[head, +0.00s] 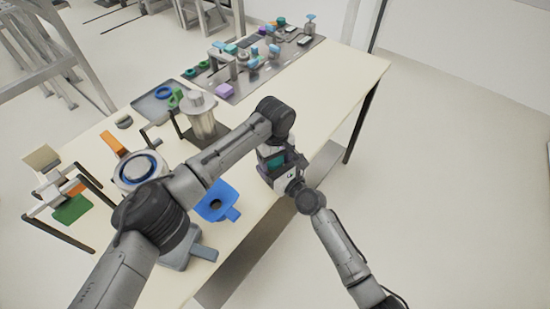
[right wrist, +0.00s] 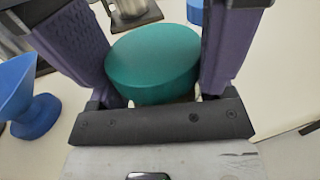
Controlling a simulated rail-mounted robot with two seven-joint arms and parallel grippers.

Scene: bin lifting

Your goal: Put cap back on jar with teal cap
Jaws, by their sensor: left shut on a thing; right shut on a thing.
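A round teal cap (right wrist: 153,62) sits between the two purple fingers of my right gripper (right wrist: 152,35) in the right wrist view, and the fingers are shut on it. In the head view the teal cap (head: 275,161) shows only as a small patch at the right gripper (head: 279,167), near the table's right edge. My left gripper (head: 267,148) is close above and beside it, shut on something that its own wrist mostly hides. The jar body is not clearly visible, so I cannot tell whether the cap touches it.
A blue funnel (head: 218,203) stands left of the grippers, and a metal canister (head: 202,122) is farther back. A round device (head: 139,170) and a wire rack (head: 62,197) are at the left. A grey tray (head: 232,84) with several small parts lies at the back. The back-right tabletop is clear.

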